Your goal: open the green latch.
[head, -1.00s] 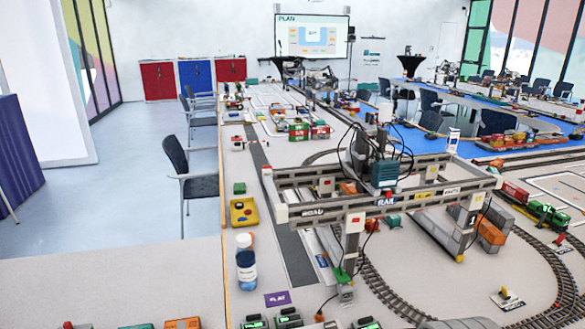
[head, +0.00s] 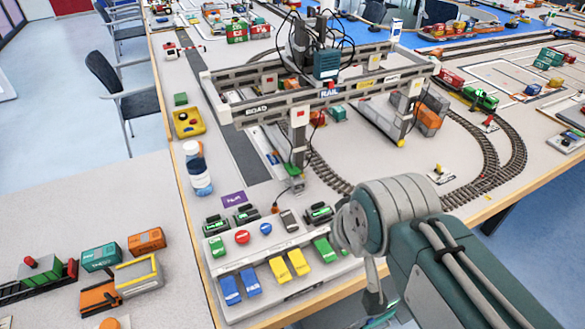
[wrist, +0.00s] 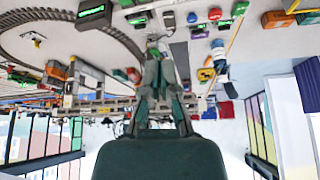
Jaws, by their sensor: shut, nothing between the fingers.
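A white control panel (head: 292,290) stands near the table's front edge in the head view. A green lever (head: 324,250) lies at its right end, beside yellow levers (head: 289,266). I cannot tell for sure which green part is the latch. My gripper (wrist: 157,60) is shut and empty in the wrist view, which looks upside down. In the head view my arm reaches in from the lower right, close to the panel's right end; the gripper is mostly cut off there. I see no contact with the green lever.
Blue levers (head: 240,286) and a red button (head: 242,237) are also on the panel. Black devices with green displays (head: 246,215) stand behind it. A gantry crane (head: 330,92) rises farther back. Toy wagons (head: 128,270) lie lower left.

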